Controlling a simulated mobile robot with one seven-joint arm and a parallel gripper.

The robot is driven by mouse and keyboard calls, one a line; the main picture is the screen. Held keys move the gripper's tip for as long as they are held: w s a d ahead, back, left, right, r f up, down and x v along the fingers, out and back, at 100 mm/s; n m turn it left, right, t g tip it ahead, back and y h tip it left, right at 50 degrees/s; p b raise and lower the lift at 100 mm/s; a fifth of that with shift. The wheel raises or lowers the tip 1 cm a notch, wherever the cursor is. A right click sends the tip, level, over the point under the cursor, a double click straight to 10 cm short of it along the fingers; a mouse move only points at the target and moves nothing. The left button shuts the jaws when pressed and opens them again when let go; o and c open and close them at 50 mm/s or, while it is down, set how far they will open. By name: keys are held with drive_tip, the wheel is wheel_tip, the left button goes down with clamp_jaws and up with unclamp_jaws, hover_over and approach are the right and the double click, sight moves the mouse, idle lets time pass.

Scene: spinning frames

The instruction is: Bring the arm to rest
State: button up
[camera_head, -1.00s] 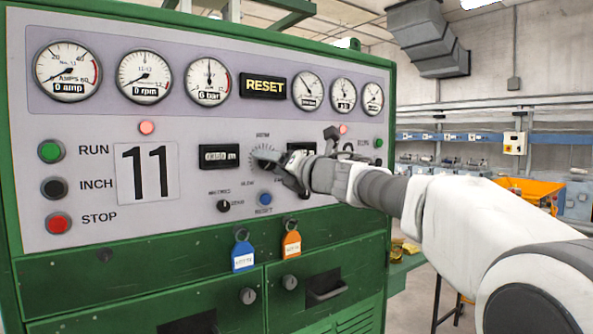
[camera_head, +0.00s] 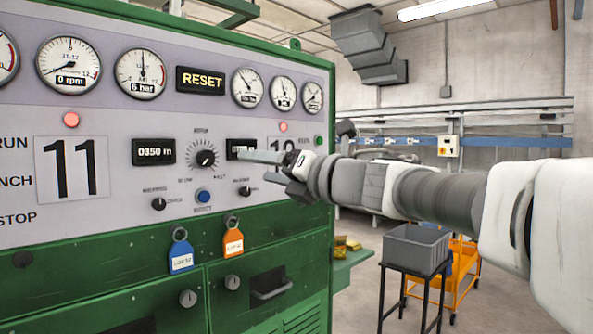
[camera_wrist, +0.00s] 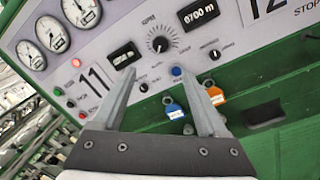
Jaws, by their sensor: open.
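My gripper (camera_head: 261,167) is open and empty in front of the grey face of a green control panel (camera_head: 110,252). In the head view its fingers point left and cover part of the right-hand display. A black rotary dial (camera_head: 205,158) with a ring scale is left of the fingertips and apart from them. In the wrist view my two fingers (camera_wrist: 166,98) stand wide apart with the dial (camera_wrist: 159,44) and a blue button (camera_wrist: 177,71) seen beyond and between them. My arm reaches in from the right edge.
A blue tag (camera_head: 181,258) and an orange tag (camera_head: 233,242) hang below the dial. A lit RESET sign (camera_head: 201,80) and several gauges line the top. A grey bin (camera_head: 415,245) on a black stand and an orange cart (camera_head: 462,262) stand at the right.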

drive_tip(key=shift+d, duration=0.1)
